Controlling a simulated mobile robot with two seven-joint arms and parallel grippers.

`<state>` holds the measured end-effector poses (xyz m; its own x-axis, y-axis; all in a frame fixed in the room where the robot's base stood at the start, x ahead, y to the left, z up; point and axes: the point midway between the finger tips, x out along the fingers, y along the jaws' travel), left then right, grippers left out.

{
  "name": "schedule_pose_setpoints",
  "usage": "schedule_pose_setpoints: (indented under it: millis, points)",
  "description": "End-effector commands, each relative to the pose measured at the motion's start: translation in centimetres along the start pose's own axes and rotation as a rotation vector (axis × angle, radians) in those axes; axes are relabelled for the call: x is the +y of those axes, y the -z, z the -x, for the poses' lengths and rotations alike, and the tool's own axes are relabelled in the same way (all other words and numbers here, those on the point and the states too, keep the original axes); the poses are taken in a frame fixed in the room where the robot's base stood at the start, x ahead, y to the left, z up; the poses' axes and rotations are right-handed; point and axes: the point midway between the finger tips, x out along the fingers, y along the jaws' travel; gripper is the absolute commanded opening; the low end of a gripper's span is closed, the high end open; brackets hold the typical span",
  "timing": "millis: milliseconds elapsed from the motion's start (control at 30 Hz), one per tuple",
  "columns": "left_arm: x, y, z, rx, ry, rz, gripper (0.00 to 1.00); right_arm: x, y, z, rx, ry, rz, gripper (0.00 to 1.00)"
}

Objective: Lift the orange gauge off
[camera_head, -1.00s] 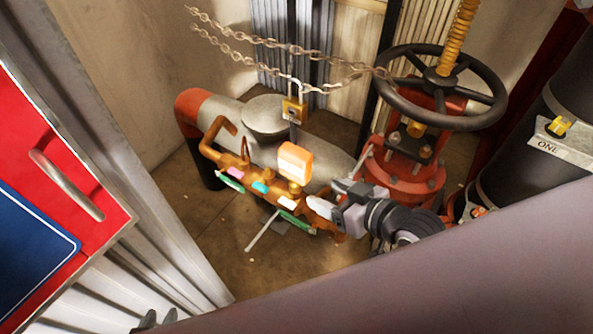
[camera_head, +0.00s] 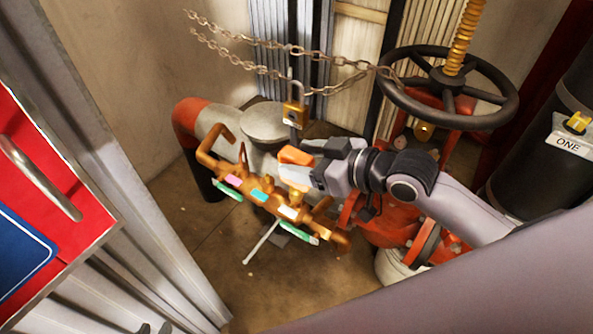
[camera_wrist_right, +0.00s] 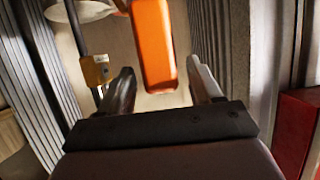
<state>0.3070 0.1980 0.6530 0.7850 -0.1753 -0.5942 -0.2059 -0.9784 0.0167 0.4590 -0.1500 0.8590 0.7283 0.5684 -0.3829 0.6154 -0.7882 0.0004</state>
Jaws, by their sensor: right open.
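The orange gauge (camera_head: 295,155) stands above the brass manifold (camera_head: 262,197) in the head view, partly covered by my right gripper (camera_head: 298,162). My right gripper reaches in from the right with its fingers at the gauge. In the right wrist view the orange gauge (camera_wrist_right: 154,45) shows as an orange block ahead of the open jaws (camera_wrist_right: 163,80), between the two fingers' lines. I see a gap on each side, and no finger clearly touches it. Dark tips at the bottom edge of the head view look like my left gripper (camera_head: 154,328); its jaws are mostly cut off.
A brass padlock (camera_head: 294,114) hangs from a chain (camera_head: 258,67) just behind the gauge. A black handwheel (camera_head: 443,87) stands to the right. A red panel (camera_head: 45,215) is at left. Bare floor (camera_head: 190,225) lies left of the manifold.

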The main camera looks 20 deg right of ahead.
Motion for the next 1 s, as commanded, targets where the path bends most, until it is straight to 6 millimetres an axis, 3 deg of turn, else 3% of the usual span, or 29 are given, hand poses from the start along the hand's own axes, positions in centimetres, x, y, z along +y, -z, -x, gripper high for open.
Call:
schedule_pose_setpoints:
  millis: [233, 533, 567, 700, 733, 1000]
  points:
    - [0.0, -0.2, -0.1, -0.003, -0.001, 0.000, 0.34, -0.2, -0.2, -3.1, 0.002, 0.000, -0.002, 0.64]
    - [0.1, -0.2, -0.1, -0.003, -0.002, 0.000, 0.34, -0.2, -0.2, -3.5, 0.000, 0.000, 0.000, 0.64]
    - [0.1, -0.1, -0.1, -0.003, -0.003, 0.000, 0.34, -0.2, -0.2, -3.5, 0.000, 0.000, 0.000, 0.61]
    - [0.2, -0.1, -0.1, -0.003, -0.004, 0.000, 0.34, -0.2, -0.2, -3.5, 0.000, 0.000, 0.000, 0.15]
    - [0.2, -0.1, -0.1, -0.003, -0.004, 0.000, 0.34, -0.2, -0.2, -3.5, 0.000, 0.000, 0.000, 0.08]
    - [0.2, -0.1, -0.1, -0.002, -0.005, 0.000, 0.34, -0.2, 0.0, -3.5, 0.004, -0.001, 0.000, 0.08]
